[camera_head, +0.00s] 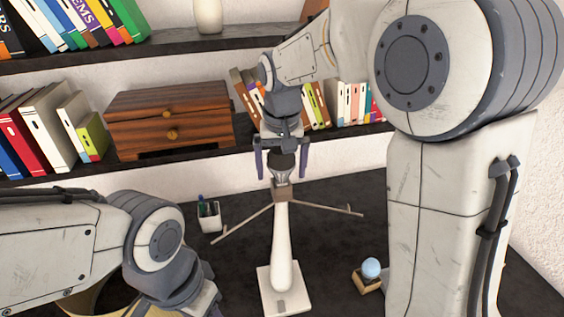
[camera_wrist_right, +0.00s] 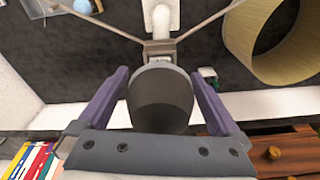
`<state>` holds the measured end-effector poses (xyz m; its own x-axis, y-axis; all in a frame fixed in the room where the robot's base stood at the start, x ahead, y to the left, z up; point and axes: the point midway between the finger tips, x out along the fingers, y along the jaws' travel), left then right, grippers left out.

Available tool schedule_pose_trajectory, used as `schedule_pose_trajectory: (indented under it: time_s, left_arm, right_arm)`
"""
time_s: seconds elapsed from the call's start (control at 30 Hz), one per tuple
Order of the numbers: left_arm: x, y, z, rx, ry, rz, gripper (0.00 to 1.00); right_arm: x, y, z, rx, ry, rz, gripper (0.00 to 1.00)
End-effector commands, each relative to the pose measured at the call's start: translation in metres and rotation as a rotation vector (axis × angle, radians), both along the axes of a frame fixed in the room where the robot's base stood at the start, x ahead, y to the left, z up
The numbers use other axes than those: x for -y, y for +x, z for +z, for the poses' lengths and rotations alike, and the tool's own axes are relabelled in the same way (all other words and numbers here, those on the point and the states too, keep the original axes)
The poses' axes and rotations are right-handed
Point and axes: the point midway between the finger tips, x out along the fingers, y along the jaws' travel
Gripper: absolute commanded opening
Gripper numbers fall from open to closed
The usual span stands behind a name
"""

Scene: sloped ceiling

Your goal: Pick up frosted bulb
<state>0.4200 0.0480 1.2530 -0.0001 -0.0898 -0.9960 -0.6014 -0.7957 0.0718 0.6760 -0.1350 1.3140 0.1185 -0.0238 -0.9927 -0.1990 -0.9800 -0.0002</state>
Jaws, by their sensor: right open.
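A pale blue round bulb (camera_head: 371,267) sits in a small wooden holder (camera_head: 366,285) on the dark desk, right of the lamp. It shows partly at the top edge of the right wrist view (camera_wrist_right: 83,5). The white lamp (camera_head: 283,245) stands upright without a shade. A dark grey bulb-shaped piece (camera_wrist_right: 160,95) is at its top. My right gripper (camera_head: 281,177) is open, pointing down, with its purple fingers on either side of that dark piece. Finger contact is not evident. The fingers of my left gripper are out of view; my left arm shows at lower left.
A beige lampshade (camera_wrist_right: 238,45) lies on the desk, partly behind my left arm in the head view. Two thin lamp arms (camera_head: 335,208) spread sideways. A pen cup (camera_head: 209,219), wooden drawer box (camera_head: 165,120) and shelves of books are behind.

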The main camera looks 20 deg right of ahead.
Motion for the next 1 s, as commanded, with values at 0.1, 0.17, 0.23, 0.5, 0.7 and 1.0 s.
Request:
schedule_pose_trajectory:
  time_s: [0.1, 0.17, 0.23, 0.5, 0.7, 1.0]
  left_arm:
    - [0.000, 0.000, -0.001, 0.000, 0.000, 0.000, 0.50]
    - [0.000, 0.000, -0.001, 0.000, 0.000, 0.000, 0.50]
    - [0.000, 0.000, -0.001, 0.000, 0.000, 0.000, 0.50]
    - [0.000, 0.000, -0.001, 0.000, 0.000, 0.000, 0.50]
    - [0.000, 0.000, -0.005, 0.000, 0.000, 0.001, 0.50]
    - [0.000, 0.000, -0.027, 0.000, 0.000, 0.004, 0.50]
  right_arm:
    - [0.000, 0.000, 0.000, 0.000, 0.000, 0.000, 0.92]
    - [0.000, 0.000, 0.000, 0.000, 0.000, 0.000, 0.69]
    - [0.000, 0.000, 0.000, 0.000, 0.000, 0.000, 0.43]
    - [0.000, 0.000, 0.001, 0.000, 0.000, 0.000, 0.18]
    - [0.000, 0.001, 0.008, 0.004, 0.000, 0.000, 0.18]
    - [0.009, -0.013, 0.048, 0.007, 0.001, -0.004, 0.18]
